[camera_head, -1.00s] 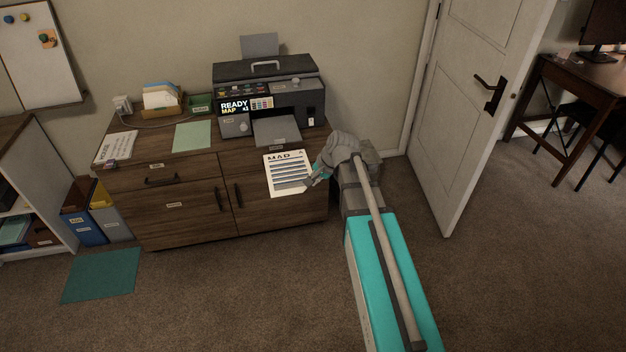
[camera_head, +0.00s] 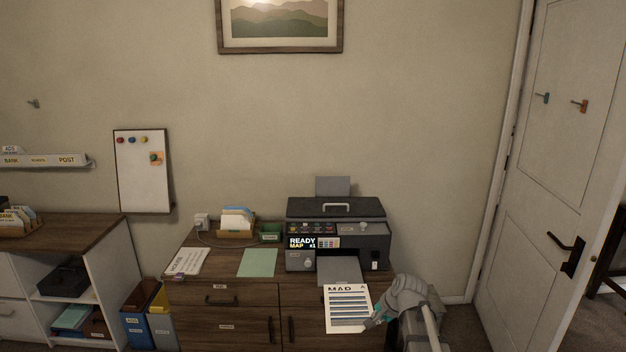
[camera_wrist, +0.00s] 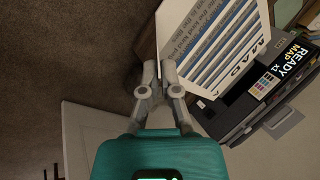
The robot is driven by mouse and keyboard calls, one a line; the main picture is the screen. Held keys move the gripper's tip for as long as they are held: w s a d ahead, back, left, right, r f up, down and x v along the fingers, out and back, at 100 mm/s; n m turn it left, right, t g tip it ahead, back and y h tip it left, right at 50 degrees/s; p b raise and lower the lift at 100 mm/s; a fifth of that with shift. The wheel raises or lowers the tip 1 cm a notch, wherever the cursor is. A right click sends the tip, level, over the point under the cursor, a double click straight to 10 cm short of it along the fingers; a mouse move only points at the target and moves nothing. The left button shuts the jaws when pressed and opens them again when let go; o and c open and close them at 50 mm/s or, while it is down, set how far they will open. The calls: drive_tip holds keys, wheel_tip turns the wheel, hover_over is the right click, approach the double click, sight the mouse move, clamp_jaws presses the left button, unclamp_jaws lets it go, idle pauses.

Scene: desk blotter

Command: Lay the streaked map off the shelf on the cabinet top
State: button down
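The streaked map (camera_head: 347,308) is a white sheet headed MAP with blue and grey bands. It hangs in front of the cabinet (camera_head: 212,288), just below the printer's grey output shelf (camera_head: 340,270), and also shows in the wrist view (camera_wrist: 222,45). My gripper (camera_head: 376,317) is at the map's lower right edge. In the wrist view my gripper's fingers (camera_wrist: 160,68) are close together and appear shut on the sheet's edge. The brown wooden cabinet's top carries the printer and papers.
The black printer (camera_head: 345,235) reads READY MAP x1. A pale green sheet (camera_head: 257,263), a lettered white paper (camera_head: 187,261) and a card holder (camera_head: 236,222) lie on the cabinet top's left part. An open door (camera_head: 545,190) stands at right.

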drive_tip(key=shift+r+p, duration=1.55)
drive_tip(key=shift+r, duration=0.45)
